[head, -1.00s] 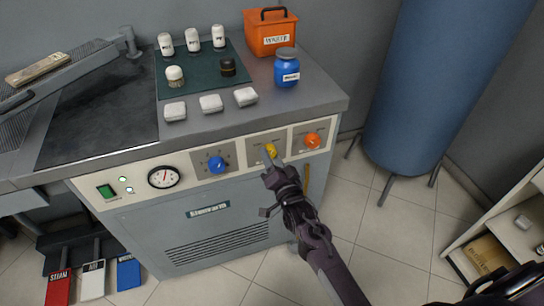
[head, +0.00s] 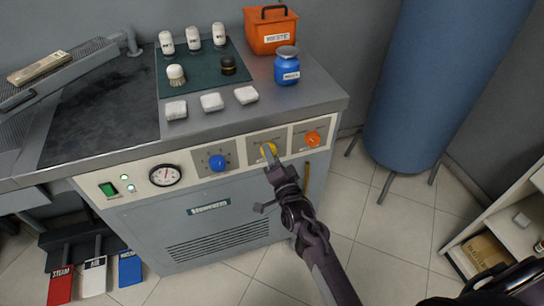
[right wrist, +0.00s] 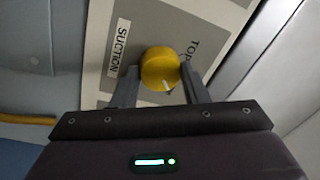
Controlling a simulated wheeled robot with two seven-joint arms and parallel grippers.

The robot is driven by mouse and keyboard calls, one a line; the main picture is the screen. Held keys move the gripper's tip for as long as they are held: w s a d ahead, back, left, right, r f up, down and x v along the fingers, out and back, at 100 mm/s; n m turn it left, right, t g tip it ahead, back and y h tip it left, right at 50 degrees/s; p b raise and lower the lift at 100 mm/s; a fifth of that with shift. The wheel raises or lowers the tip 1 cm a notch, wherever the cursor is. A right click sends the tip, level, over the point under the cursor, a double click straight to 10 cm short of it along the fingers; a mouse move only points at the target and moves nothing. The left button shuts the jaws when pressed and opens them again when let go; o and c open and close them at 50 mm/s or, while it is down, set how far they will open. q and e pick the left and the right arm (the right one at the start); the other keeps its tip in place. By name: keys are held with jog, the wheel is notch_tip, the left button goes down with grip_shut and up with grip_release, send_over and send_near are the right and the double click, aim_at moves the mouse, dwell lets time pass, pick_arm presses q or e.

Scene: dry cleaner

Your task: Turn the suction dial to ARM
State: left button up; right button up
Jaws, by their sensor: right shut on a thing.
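The suction dial is a round yellow knob (head: 268,149) on the front panel of the grey machine, between a blue knob and an orange knob. In the right wrist view the yellow knob (right wrist: 160,66) sits beside a "SUCTION" label, with "TOP" printed on its other side. A short white pointer mark on its rim faces toward the gripper body. My right gripper (head: 270,158) is shut on the yellow knob, one finger on each side. "ARM" is not readable in either view. My left gripper is not in view.
The blue knob (head: 217,163) and orange knob (head: 313,138) flank the dial. A gauge (head: 165,176) and green switch (head: 108,189) are further left. Small jars, white pads, a blue jar (head: 287,66) and an orange box (head: 270,32) stand on the counter above.

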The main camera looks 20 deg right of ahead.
jog(key=o, duration=1)
jog(key=shift+s+d+f, duration=0.1)
jog(key=shift+s+f, duration=0.1)
jog(key=shift+s, duration=1.75)
jog(key=shift+s+f, duration=0.15)
jog(key=shift+s, duration=1.8)
